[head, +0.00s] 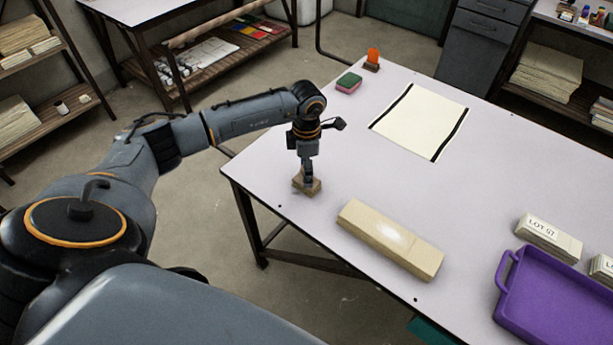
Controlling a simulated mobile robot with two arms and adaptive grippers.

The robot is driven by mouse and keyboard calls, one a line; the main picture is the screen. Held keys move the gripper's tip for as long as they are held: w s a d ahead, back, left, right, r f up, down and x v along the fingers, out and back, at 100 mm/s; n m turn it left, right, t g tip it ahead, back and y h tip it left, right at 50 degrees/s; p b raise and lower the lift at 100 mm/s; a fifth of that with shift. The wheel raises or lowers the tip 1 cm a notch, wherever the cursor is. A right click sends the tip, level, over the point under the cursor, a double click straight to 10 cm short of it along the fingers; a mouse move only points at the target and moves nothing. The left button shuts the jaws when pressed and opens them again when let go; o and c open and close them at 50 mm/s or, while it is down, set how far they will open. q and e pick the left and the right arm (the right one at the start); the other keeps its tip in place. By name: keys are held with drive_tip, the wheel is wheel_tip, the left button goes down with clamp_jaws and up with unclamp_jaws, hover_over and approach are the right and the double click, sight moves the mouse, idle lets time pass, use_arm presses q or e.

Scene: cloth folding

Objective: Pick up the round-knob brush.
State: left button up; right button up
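My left gripper (307,178) points straight down at the near left edge of the table. Its fingers reach a small brown block (314,187), which looks like a brush base; the fingers cover its top, so its knob and any grip on it are hidden. Whether the fingers are open or shut cannot be told. A second small piece with a round orange top on a brown base (372,66) stands at the far left edge of the table, apart from the gripper. My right gripper is not in view.
The pale table (420,195) carries a long tan block (391,239), a cream sheet with black edge strips (420,119), a pink-and-green sponge (348,83), a LOT 57 stack (548,238) and a purple tray (507,306). The table's middle is clear.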

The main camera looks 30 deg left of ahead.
use_arm(q)
drive_tip(key=shift+f, duration=0.2)
clamp_jaws()
drive_tip(key=shift+r, duration=0.1)
